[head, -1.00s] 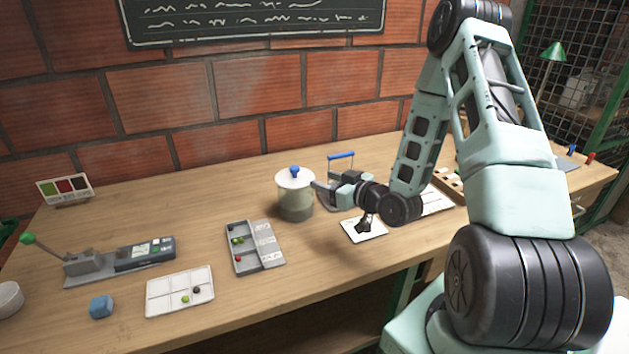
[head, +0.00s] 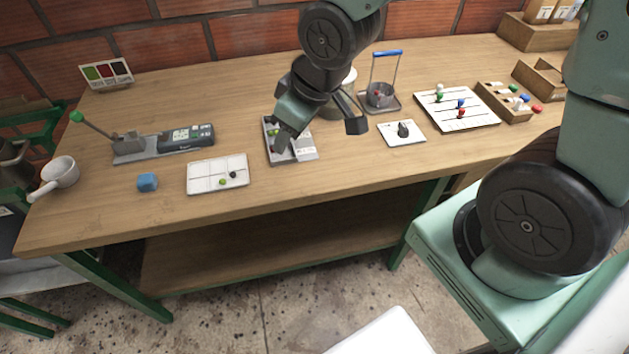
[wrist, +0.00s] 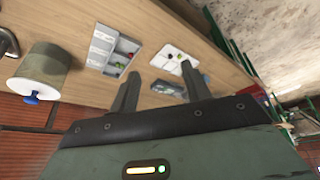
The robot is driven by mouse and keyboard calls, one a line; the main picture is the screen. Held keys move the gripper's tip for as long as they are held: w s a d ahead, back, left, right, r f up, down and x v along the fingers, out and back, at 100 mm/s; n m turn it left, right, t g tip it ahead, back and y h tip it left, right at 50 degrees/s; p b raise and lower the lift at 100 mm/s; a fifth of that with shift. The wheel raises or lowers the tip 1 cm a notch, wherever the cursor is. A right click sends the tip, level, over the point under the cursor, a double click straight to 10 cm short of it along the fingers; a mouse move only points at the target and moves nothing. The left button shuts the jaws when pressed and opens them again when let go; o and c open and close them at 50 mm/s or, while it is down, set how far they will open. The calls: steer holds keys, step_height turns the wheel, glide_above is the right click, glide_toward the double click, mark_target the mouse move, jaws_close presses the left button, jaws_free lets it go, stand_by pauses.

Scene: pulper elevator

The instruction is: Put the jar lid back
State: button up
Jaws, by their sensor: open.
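The jar (wrist: 42,66) shows at the left of the wrist view, with its blue-knobbed lid (wrist: 28,96) on it. In the head view my arm hides most of the jar (head: 346,104), and only a sliver of the white lid (head: 351,76) shows. My gripper (head: 319,134) is open and empty above the table, in front of the jar and over the grey compartment tray (head: 304,153). In the wrist view the open fingers (wrist: 159,75) have nothing between them, and the jar is off to their left.
A white sectioned tray (head: 205,187), a blue block (head: 147,182) and a lever device (head: 127,146) are to the left. A blue-handled stand (head: 396,99), a white card with a dark knob (head: 390,139) and a peg board (head: 478,119) are to the right. The front table strip is clear.

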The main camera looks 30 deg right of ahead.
steer(key=s+a+r+g, duration=0.2)
steer(key=s, duration=0.6)
steer(key=s+a+r+n+g+h, duration=0.1)
steer(key=s+a+r+g, duration=0.1)
steer(key=s, duration=0.6)
steer(key=shift+a+r+h, duration=0.3)
steer(key=shift+a+r, duration=0.1)
steer(key=shift+r, duration=0.15)
